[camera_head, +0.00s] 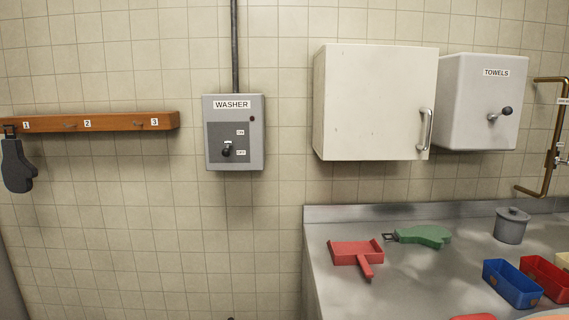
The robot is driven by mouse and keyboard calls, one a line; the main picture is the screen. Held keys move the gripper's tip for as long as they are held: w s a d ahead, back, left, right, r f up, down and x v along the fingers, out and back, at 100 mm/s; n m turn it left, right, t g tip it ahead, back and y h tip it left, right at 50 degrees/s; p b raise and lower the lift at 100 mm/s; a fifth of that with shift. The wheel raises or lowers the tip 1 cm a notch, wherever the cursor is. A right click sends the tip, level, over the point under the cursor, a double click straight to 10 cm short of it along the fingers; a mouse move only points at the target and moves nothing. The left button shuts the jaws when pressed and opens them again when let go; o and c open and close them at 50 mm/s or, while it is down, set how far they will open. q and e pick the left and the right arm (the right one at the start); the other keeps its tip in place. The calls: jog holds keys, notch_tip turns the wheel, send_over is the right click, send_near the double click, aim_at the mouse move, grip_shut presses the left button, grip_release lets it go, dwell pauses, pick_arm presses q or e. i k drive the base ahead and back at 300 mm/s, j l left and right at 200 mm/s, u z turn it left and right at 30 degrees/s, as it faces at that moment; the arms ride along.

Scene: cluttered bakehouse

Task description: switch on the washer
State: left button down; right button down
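The washer switch box (254,160) is a grey box on the tiled wall, left of centre, with a label reading WASHER. Its darker panel has ON marked above and OFF below. A small lever with a black knob (226,151) sits at the lower part of the panel, beside the OFF mark. A small dark red lamp (252,119) at the upper right of the box looks unlit. Neither of my grippers shows in the head view.
A wooden hook rail (105,123) with a dark mitt (17,168) is at left. A white cabinet (370,100) and a towel dispenser (470,120) hang at right.

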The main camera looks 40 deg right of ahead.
aim_at(226, 152)
jog(key=i+z, duration=0.15)
jog(key=z, duration=0.3)
jog(key=i+j+z, duration=0.15)
jog(key=z, duration=0.3)
jog(key=i+j+z, duration=0.1)
jog(key=z, duration=0.4)
jog(key=i+j+z, duration=0.2)
jog(key=z, duration=0.2)
jog(key=i+j+z, duration=0.15)
jog(key=j+z, duration=0.2)
jog(key=j, duration=0.15)
